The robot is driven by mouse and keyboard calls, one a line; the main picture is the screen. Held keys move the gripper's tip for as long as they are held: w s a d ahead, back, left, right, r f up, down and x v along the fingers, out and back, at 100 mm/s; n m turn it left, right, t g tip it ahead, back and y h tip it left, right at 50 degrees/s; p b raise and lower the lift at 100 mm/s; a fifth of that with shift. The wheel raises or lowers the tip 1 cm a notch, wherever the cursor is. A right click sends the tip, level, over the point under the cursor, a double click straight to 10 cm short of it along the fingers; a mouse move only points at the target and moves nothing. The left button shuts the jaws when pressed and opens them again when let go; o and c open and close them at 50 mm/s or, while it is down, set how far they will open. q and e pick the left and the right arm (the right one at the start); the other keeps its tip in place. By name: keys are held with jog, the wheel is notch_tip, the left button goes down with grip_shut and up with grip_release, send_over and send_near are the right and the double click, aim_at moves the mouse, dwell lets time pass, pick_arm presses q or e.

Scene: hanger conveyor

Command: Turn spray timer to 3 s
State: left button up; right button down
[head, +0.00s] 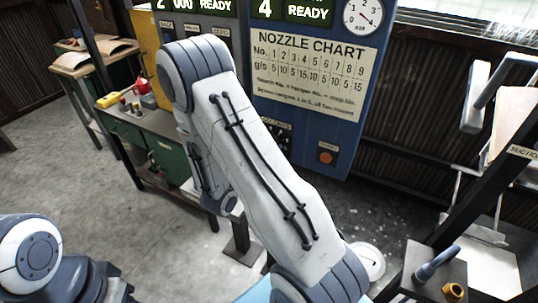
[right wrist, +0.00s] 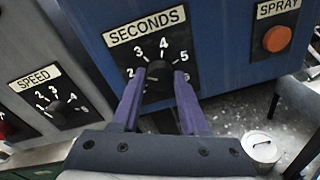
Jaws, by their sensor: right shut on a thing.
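The spray timer is a black dial plate (right wrist: 148,48) under a SECONDS label (right wrist: 145,25) on the blue panel (right wrist: 215,60), with numbers around a black knob (right wrist: 158,76). In the right wrist view my right gripper (right wrist: 160,82) has its two purple fingers on either side of this knob, shut on it. The fingers cover the lower part of the dial. I cannot clearly read where the knob's pointer stands. In the head view my right arm hides the gripper and most of the dial. My left gripper is not in view.
An orange SPRAY button (right wrist: 276,38) is right of the timer; a SPEED dial (right wrist: 58,108) is to its left. The head view shows a nozzle chart (head: 312,72) above. A white lidded can (right wrist: 261,147) stands on the floor below the panel.

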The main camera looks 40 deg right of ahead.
jog(key=shift+s+f+m+t+b, duration=0.1)
jog(key=shift+m+t+b, duration=0.2)
jog(key=shift+m+b, duration=3.3)
jog(key=shift+n+b, duration=0.6)
jog(key=shift+c, duration=2.2)
grip_release()
jog(key=b+v, duration=0.4)
jog(key=v, duration=0.6)
jog(key=shift+a, duration=0.2)
